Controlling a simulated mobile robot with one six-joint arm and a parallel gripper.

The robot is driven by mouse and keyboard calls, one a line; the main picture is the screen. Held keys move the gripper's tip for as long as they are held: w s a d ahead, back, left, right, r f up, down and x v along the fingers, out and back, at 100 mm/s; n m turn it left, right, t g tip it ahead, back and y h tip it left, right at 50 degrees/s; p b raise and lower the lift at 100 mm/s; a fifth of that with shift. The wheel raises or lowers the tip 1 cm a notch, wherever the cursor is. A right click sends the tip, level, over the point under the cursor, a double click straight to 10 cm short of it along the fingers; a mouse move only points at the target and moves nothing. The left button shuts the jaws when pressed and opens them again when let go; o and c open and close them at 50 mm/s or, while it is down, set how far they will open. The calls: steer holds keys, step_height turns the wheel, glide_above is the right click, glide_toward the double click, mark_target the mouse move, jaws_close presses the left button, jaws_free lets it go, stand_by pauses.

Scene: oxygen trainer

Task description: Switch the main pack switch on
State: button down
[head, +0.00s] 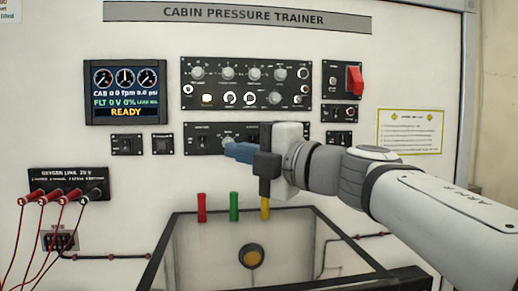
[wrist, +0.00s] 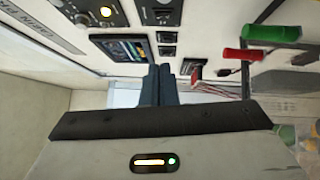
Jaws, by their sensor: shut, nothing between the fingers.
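A wide black switch panel (head: 207,140) runs below the large knob panel on the white trainer wall. My gripper (head: 228,149) is in front of its middle, with blue fingers pointing left, and hides part of it. A small knob or switch shows just above the fingertips. I cannot tell whether the fingers touch the panel. The labels are too small to read, so I cannot tell which control is the main pack switch. In the wrist view my gripper (wrist: 160,70) shows its two fingers together, with nothing between them.
The large knob panel (head: 218,84) has a lit button. A display (head: 125,92) reads READY. A red guarded switch (head: 354,80) is at upper right. Red, green (head: 234,207) and yellow handles stand below, above a framed box (head: 180,235). Red cables hang at left.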

mark_target(198, 137)
steer(key=shift+w+a+r+p, duration=0.2)
steer(key=shift+w+a+p, duration=0.1)
steer(key=shift+w+a, duration=0.9)
steer(key=shift+w+a+r+p, duration=0.15)
steer(key=shift+w+a+p, duration=0.1)
steer(key=shift+w+a, duration=1)
steer(key=shift+w+a+r+p, duration=0.2)
steer(key=shift+w+a+p, duration=0.1)
steer(key=shift+w+a, duration=0.9)
steer(key=shift+w+d, duration=0.1)
steer(key=shift+d, duration=0.05)
steer(key=r+p, duration=0.1)
steer(key=p, duration=0.2)
steer(key=shift+w+m, duration=0.15)
steer(key=shift+m, duration=0.15)
steer(key=shift+f, duration=0.35)
steer(key=shift+h, duration=0.3)
